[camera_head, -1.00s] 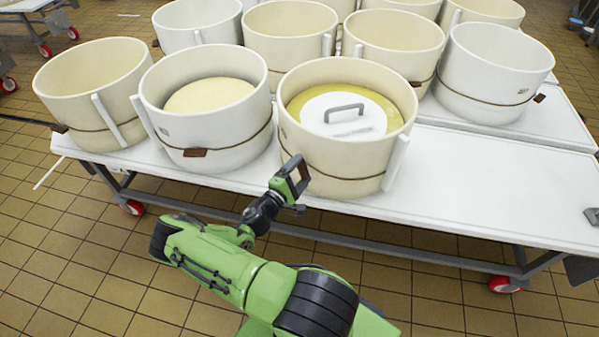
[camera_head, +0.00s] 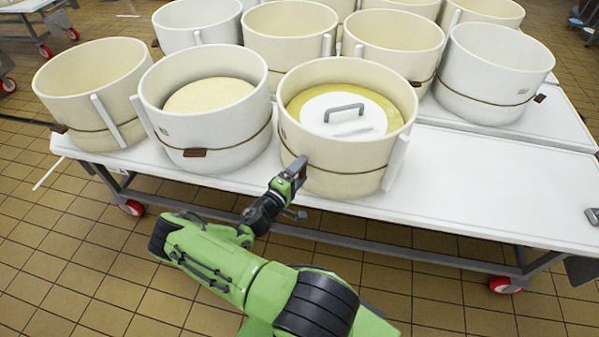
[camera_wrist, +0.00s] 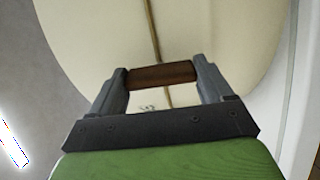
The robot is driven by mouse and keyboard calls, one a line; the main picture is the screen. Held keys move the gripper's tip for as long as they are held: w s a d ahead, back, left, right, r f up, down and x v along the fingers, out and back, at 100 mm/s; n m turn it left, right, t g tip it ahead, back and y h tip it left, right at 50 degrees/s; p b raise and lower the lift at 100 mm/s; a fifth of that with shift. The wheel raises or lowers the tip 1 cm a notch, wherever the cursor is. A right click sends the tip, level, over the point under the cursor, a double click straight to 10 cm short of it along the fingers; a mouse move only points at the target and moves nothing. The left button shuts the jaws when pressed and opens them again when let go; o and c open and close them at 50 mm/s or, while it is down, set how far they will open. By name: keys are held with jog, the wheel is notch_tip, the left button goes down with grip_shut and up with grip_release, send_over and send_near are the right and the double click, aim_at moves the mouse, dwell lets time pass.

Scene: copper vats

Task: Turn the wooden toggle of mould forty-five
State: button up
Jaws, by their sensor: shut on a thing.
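The cream mould (camera_head: 345,155) stands near the front edge of the white table, with a cord (camera_wrist: 155,30) around its wall. My gripper (camera_head: 300,168) is at the front left of this mould. In the wrist view, the brown wooden toggle (camera_wrist: 162,75) lies between the two fingers of my gripper (camera_wrist: 160,72), one finger at each end. The gripper is shut on it. The toggle lies crosswise to the cord. A small dark marking is on the wall beside the toggle; I cannot read it.
A white lid with a grey handle (camera_head: 343,107) sits inside this mould. A white mould (camera_head: 205,125) with a pale filling stands close on the left. More moulds stand behind. The table (camera_head: 480,190) is clear to the right.

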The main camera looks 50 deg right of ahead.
jog(key=shift+f, duration=0.1)
jog(key=o, duration=1)
jog(key=shift+c, duration=0.2)
jog(key=a+p, duration=0.2)
jog(key=a, duration=1.3)
jog(key=shift+s+a, duration=0.2)
jog(key=shift+a, duration=0.2)
